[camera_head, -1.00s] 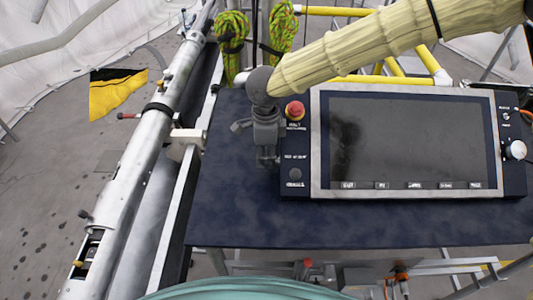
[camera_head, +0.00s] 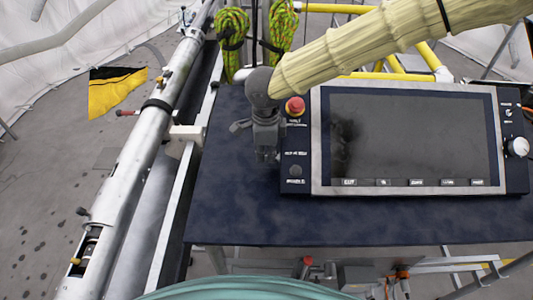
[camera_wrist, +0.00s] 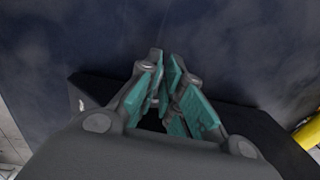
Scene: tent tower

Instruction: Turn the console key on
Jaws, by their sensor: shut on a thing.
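The console (camera_head: 410,190) is a dark panel with a large grey-framed screen (camera_head: 410,140), resting on a dark blue tabletop. My gripper (camera_head: 266,158) points down at the console's left edge, beside the red button (camera_head: 295,106). In the wrist view, the teal-padded fingers (camera_wrist: 168,85) are drawn close together over the dark console edge (camera_wrist: 262,125). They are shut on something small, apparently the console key. The key itself is hidden by the fingers, so its angle cannot be told.
A white knob (camera_head: 517,147) sits on the console's right side. A long metal tube (camera_head: 135,170) runs along the left. Coiled green ropes (camera_head: 233,42) hang behind my gripper. The tabletop (camera_head: 330,222) in front of the console is clear.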

